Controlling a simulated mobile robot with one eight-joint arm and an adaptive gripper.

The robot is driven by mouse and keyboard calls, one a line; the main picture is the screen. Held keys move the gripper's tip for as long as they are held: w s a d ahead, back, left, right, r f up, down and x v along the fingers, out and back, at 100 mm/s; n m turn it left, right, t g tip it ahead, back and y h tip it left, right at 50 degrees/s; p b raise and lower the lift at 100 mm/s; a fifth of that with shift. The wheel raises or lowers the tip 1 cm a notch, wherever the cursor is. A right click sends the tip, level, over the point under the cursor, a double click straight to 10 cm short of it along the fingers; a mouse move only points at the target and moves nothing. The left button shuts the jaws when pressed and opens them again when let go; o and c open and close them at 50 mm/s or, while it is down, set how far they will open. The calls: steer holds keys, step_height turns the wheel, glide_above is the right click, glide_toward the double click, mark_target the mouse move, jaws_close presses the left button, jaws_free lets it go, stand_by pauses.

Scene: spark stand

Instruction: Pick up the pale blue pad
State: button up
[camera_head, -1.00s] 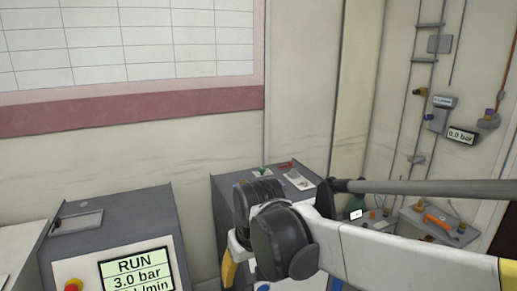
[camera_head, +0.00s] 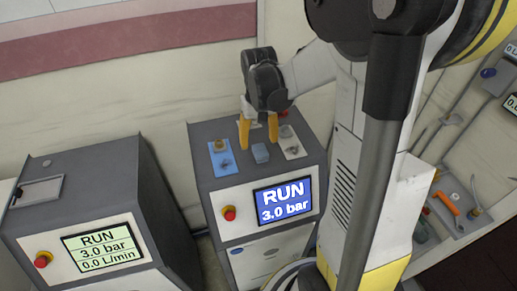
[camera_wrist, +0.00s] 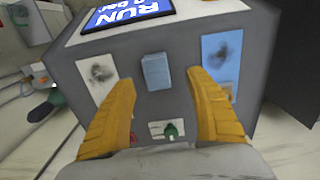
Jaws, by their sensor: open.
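The pale blue pad (camera_head: 260,152) is a small block on the grey top of the cabinet with the blue RUN screen. It lies between a smudged blue panel (camera_head: 221,159) and a smudged white panel (camera_head: 291,143). In the wrist view the pad (camera_wrist: 156,71) shows ahead, between the lines of my two yellow fingers. My gripper (camera_head: 259,140) is open and empty, pointing down over the cabinet top just behind the pad. The wrist view also shows my gripper (camera_wrist: 164,80), its fingers spread wider than the pad. I cannot tell the exact height gap.
A green switch on a white plate (camera_wrist: 168,129) sits on the cabinet top behind the pad. The blue RUN screen (camera_head: 284,200) and a red button (camera_head: 229,213) are on the cabinet front. Another cabinet (camera_head: 80,200) stands to the left, with a gap between.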

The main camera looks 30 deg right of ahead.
mark_target(260, 150)
steer(key=f, duration=0.5)
steer(key=shift+d+f, duration=0.35)
steer(key=c, duration=1)
